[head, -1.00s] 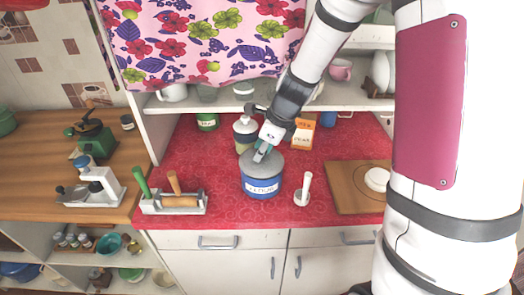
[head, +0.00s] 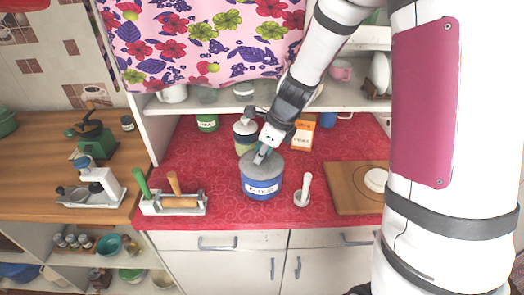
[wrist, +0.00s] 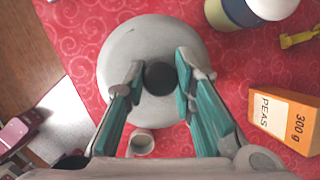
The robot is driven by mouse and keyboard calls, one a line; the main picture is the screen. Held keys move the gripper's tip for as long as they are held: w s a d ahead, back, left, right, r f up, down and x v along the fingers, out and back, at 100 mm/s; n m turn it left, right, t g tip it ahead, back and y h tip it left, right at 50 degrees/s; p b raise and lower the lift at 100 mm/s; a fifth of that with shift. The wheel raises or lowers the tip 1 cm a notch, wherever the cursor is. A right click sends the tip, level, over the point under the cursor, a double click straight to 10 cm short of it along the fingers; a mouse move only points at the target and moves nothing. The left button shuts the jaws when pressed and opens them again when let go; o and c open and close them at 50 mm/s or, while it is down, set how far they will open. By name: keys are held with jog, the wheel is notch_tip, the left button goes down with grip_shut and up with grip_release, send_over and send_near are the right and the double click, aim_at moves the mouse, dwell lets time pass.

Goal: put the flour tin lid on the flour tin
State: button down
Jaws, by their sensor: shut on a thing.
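The blue flour tin (head: 261,187) with a white label stands upright on the red counter in the head view. The grey flour tin lid (head: 283,164) is over the tin's top; I see no gap between them. In the wrist view the lid (wrist: 125,50) is a round grey disc with a dark knob (wrist: 160,78) at its middle. My gripper (head: 260,158) points down at the lid from above. In the wrist view its teal fingers (wrist: 160,80) stand on both sides of the knob, shut on it. The lid hides the tin in the wrist view.
A rack with green and wooden handles (head: 173,203) stands left of the tin, and a white pestle-like tool in a small cup (head: 302,198) to the right. Behind are a jar (head: 244,135) and an orange PEAS box (head: 302,134). A wooden board (head: 345,200) lies further right.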

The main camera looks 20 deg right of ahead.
jog(key=shift+f, duration=0.2)
jog(key=c, duration=1.3)
grip_release()
jog(key=shift+s+r+p, duration=0.1)
jog(key=shift+r+p, duration=0.7)
jog(key=shift+r, duration=0.3)
jog(key=shift+r+p, duration=1)
jog(key=shift+r, duration=0.95)
